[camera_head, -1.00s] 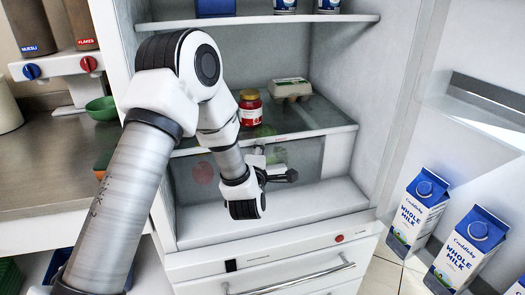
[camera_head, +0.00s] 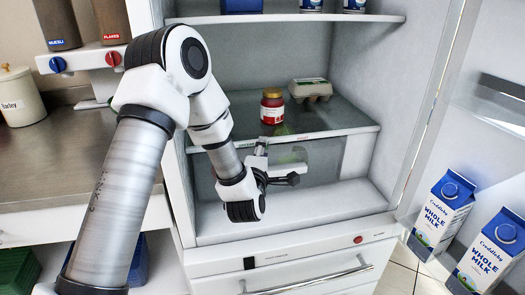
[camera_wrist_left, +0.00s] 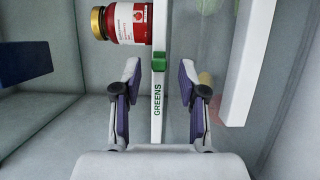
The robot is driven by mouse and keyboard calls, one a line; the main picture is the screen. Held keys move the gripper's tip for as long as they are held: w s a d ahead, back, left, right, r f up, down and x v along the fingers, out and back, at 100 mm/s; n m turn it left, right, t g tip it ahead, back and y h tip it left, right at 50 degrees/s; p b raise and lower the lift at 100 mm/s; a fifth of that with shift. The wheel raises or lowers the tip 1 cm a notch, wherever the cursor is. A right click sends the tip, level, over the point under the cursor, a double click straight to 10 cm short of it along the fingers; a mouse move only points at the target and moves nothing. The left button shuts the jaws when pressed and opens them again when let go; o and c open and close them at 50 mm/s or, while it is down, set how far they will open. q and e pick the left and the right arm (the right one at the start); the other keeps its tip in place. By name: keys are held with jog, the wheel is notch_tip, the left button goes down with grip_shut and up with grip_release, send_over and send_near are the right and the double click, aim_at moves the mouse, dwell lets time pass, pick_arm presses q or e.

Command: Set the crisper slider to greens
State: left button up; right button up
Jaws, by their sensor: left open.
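The crisper slider is a small green block (camera_wrist_left: 158,62) on a white strip (camera_wrist_left: 158,22) in the left wrist view. It sits just above the printed word GREENS (camera_wrist_left: 157,100). My left gripper (camera_wrist_left: 158,88) is open, with one finger on each side of the strip and nothing held. It looks apart from the slider; the depth gap is hard to judge. In the head view my left gripper (camera_head: 284,180) is in front of the crisper, below the shelf's front edge (camera_head: 325,134). I cannot make out the slider there. My right gripper is not in view.
A red jar (camera_head: 272,105) and an egg carton (camera_head: 310,90) stand on the shelf above. The clear crisper (camera_head: 322,158) hangs below it. The fridge floor (camera_head: 330,203) is bare. Milk cartons (camera_head: 441,212) stand in the open door at right.

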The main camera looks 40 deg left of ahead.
pick_arm(q)
jog(key=v, duration=0.7)
jog(key=shift+s, duration=0.15)
